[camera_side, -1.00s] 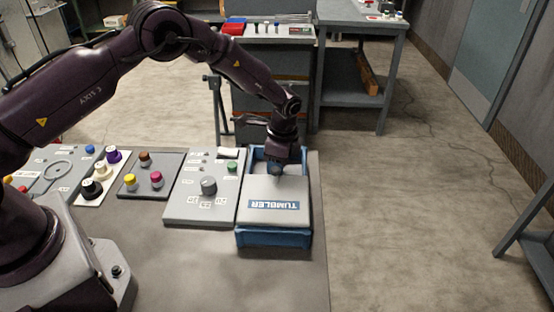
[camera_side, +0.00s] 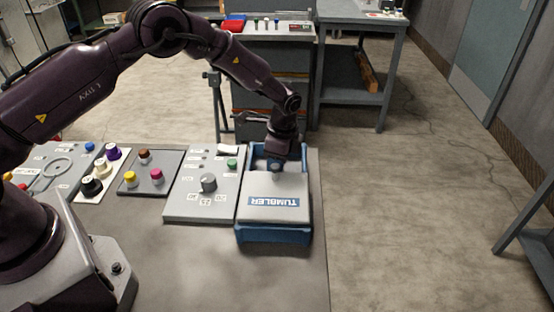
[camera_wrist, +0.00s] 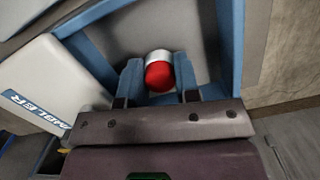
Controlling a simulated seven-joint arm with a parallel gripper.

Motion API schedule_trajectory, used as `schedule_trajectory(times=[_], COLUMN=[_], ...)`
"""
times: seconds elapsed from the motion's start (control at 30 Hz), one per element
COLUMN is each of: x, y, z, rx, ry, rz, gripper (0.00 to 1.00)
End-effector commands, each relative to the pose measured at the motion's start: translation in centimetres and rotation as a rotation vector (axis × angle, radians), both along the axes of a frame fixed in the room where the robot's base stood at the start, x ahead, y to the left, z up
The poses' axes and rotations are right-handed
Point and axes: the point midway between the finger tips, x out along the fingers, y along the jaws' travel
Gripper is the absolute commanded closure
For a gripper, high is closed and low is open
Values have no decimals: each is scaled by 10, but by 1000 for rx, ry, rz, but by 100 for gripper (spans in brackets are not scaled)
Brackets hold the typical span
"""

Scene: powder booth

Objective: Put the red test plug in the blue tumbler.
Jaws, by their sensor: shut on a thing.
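The blue tumbler (camera_side: 275,236) is a box at the right end of the bench. A pale lid (camera_side: 275,190) marked TUMBLER covers its near part, and the far part is open. My gripper (camera_side: 277,168) points down at that open part. In the wrist view, the red test plug (camera_wrist: 158,76), with a red end and a silver body, sits between the fingers of my gripper (camera_wrist: 159,84), which is shut on it. The tumbler's blue walls (camera_wrist: 231,45) surround the plug in that view. I cannot tell how far the plug is above the tumbler's floor.
A grey panel with a dial (camera_side: 208,183) lies left of the tumbler. Further left are a dark tray (camera_side: 150,187) with several coloured plugs and a white strip with knobs. The bench front (camera_side: 190,270) is bare. A cabinet (camera_side: 270,75) stands behind.

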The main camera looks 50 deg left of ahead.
Motion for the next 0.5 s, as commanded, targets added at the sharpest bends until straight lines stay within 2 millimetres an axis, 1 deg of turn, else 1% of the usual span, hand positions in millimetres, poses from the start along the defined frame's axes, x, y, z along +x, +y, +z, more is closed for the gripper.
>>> schedule_trajectory(times=[0.5], x=[0], y=[0], z=[-6], rx=[0], ry=[0], rz=[0], gripper=[93])
